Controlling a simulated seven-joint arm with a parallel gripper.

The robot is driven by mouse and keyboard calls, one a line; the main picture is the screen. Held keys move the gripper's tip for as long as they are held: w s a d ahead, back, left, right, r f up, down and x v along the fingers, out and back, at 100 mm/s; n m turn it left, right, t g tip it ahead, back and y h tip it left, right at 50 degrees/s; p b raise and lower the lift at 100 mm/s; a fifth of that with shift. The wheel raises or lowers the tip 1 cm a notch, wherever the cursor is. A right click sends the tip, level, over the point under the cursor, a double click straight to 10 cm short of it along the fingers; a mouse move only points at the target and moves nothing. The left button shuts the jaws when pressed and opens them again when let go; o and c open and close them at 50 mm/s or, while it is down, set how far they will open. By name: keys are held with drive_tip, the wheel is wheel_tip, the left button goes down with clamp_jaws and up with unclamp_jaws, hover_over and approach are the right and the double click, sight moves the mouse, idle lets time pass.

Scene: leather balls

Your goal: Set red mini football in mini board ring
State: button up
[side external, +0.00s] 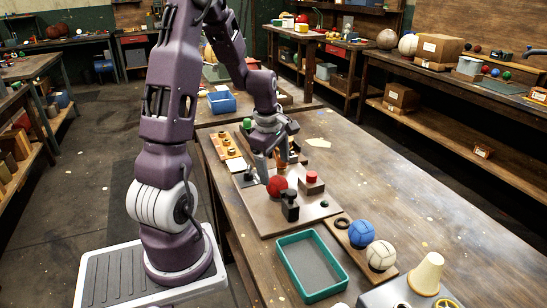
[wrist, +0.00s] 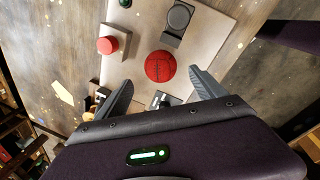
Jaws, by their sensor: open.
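The red mini football (side external: 277,186) rests on the grey-brown fixture board (side external: 310,212). In the wrist view the red ball (wrist: 160,66) lies just beyond and between my fingertips. My gripper (side external: 274,170) points down over the board, with its fingers apart and nothing held; both fingers also show in the wrist view (wrist: 160,78). A narrow wooden strip (side external: 398,272) lies to the right of the fixture board. A dark empty ring (side external: 342,223) sits at its far end, beside a blue ball (side external: 362,233) and a cream ball (side external: 380,254).
A black post (side external: 290,205) stands close to the red ball, and a red-topped block (side external: 312,183) stands behind it. A teal tray (side external: 312,290) lies in front of the fixture board. A cream cone (side external: 427,272) stands at the right. The table's right side is mostly clear.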

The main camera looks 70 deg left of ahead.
sight(274, 185)
drive_tip(key=s+d+r+m+t, duration=0.2)
drive_tip(key=s+d+r+m, duration=0.1)
drive_tip(key=d+r+m, duration=1.15)
drive_tip(key=s+d+r+m+t+h, duration=0.1)
drive_tip(key=s+d+m, duration=0.9)
drive_tip(key=shift+d+r+t, duration=0.2)
drive_tip(key=shift+d+t, duration=0.05)
drive_tip(key=shift+t, duration=0.15)
